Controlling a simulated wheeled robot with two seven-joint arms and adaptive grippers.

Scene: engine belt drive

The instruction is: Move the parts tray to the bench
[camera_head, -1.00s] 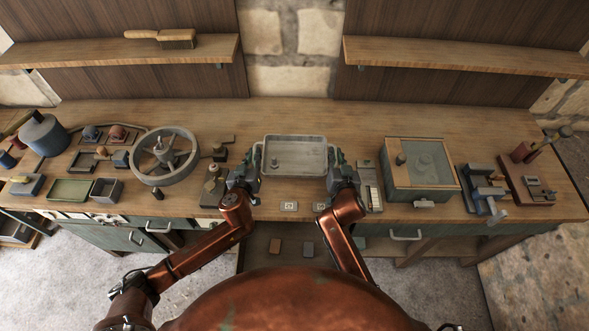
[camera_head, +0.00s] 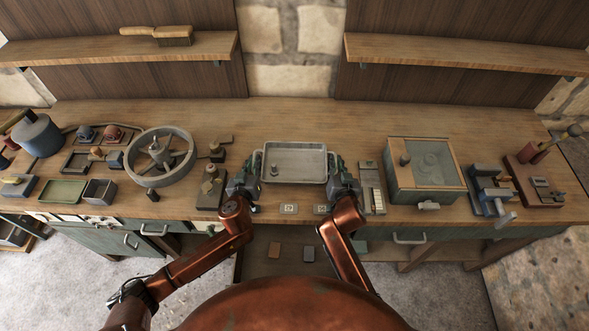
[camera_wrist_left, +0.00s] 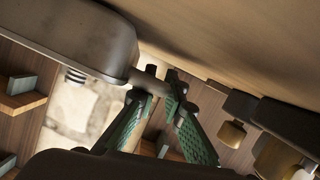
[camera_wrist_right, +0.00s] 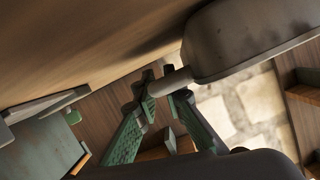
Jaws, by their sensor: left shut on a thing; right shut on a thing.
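The parts tray (camera_head: 303,164) is a grey metal rectangle with a handle at each end, over the middle of the bench (camera_head: 330,122). A small dark part (camera_head: 275,170) is inside it. My left gripper (camera_head: 255,170) is shut on the left handle, and my right gripper (camera_head: 334,170) is shut on the right handle. In the left wrist view, green-padded fingers (camera_wrist_left: 158,92) close around the handle beside the tray wall (camera_wrist_left: 85,35). The right wrist view shows the same for the right fingers (camera_wrist_right: 162,90). The tray looks level and close to the bench top; I cannot tell whether it touches.
A handwheel (camera_head: 160,157) and a dark block fixture (camera_head: 211,190) stand left of the tray. A glass-topped box (camera_head: 427,170) and a vise (camera_head: 490,188) stand to the right. Two small number tags (camera_head: 289,208) lie in front. The bench behind the tray is clear.

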